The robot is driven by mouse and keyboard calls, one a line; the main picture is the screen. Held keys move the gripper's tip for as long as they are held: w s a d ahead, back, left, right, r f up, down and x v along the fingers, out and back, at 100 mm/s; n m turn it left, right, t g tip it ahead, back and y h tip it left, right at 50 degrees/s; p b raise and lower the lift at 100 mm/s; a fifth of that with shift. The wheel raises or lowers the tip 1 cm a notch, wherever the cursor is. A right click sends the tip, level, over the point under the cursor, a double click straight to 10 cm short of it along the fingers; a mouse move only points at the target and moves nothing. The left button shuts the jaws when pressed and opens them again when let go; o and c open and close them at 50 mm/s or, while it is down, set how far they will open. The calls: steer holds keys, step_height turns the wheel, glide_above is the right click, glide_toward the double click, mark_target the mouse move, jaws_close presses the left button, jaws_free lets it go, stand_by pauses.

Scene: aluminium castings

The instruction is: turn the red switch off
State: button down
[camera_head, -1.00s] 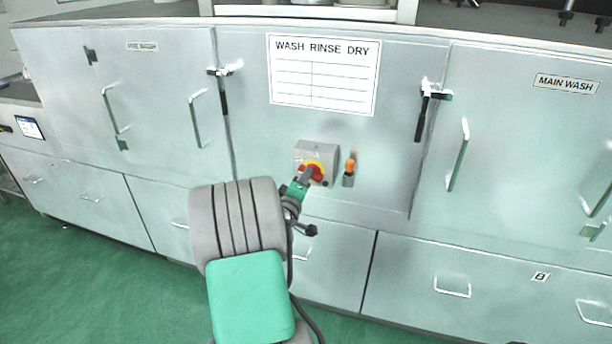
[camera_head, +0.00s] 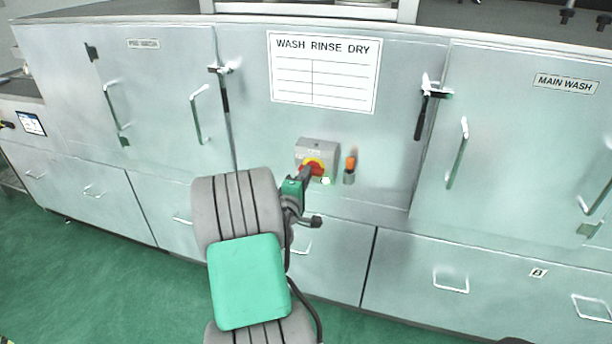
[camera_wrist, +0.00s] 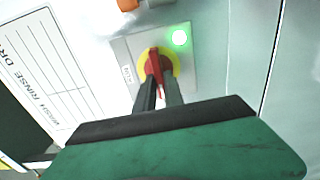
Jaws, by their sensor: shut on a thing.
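The red switch (camera_wrist: 154,62) is a red rotary handle on a yellow disc, set on a grey box (camera_head: 328,150) on the machine's middle panel. It also shows in the head view (camera_head: 310,167), partly covered by my gripper. My gripper (camera_wrist: 158,85) is at the switch, its two dark fingers shut on the red handle, one on either side. In the wrist view the handle lies roughly along the fingers. A green lamp (camera_wrist: 180,37) on the box is lit, and it also shows in the head view (camera_head: 326,181).
An orange-topped knob (camera_head: 350,165) sticks out just right of the box. A "WASH RINSE DRY" chart (camera_head: 323,73) is above. Latch levers (camera_head: 222,90) (camera_head: 424,105) and door handles (camera_head: 457,153) stand out on both sides. The green floor (camera_head: 90,250) in front is clear.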

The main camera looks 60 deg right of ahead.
steer(key=c, duration=1.4)
jaws_free()
steer(key=shift+c, duration=0.2)
steer(key=s+a+b, duration=0.1)
steer(key=a+b, duration=0.1)
steer(key=a, duration=0.5)
steer(key=shift+a, duration=0.4)
steer(key=shift+s, duration=0.1)
